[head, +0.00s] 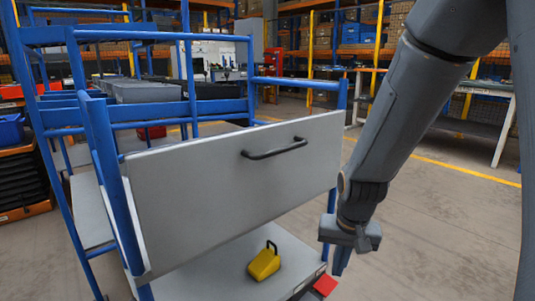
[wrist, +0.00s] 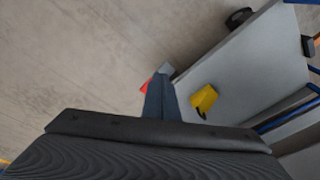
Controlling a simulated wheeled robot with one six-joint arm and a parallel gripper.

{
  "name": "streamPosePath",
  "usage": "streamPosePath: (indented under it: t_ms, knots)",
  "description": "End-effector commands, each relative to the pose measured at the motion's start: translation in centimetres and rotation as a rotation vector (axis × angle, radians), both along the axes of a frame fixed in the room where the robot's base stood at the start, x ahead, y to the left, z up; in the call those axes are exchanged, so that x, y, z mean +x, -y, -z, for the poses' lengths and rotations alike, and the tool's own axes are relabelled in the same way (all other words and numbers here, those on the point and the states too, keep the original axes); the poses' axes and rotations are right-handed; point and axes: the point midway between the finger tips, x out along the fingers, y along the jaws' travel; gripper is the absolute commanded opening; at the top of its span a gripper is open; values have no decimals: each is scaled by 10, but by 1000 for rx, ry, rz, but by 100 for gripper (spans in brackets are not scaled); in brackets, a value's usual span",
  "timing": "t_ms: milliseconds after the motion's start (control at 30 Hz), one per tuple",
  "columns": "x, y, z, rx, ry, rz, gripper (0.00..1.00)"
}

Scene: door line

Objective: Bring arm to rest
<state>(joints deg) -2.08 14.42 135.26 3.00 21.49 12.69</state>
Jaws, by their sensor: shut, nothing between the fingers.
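My arm hangs down at the right of the head view, with my gripper (head: 339,268) low at its end, pointing down. The gripper is shut and empty, to the right of the grey panel and near the trolley's lower shelf corner. In the wrist view, the closed fingers (wrist: 161,88) point away over the floor beside the shelf edge. I cannot tell whether they touch anything there.
A blue-framed trolley has a grey panel (head: 235,185) with a black handle (head: 274,149). A yellow wedge-shaped block (head: 264,264) lies on its lower shelf (head: 222,276). A red piece (head: 325,285) shows by the shelf corner. Floor at right (head: 445,225) is clear.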

Motion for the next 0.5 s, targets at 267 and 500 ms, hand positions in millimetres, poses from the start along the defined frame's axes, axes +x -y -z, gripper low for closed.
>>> streamPosePath:
  t_ms: [267,500]
  knots:
    - [-42,13,-29,-41,54,-142,0]
    - [-69,17,-42,-71,82,-237,0]
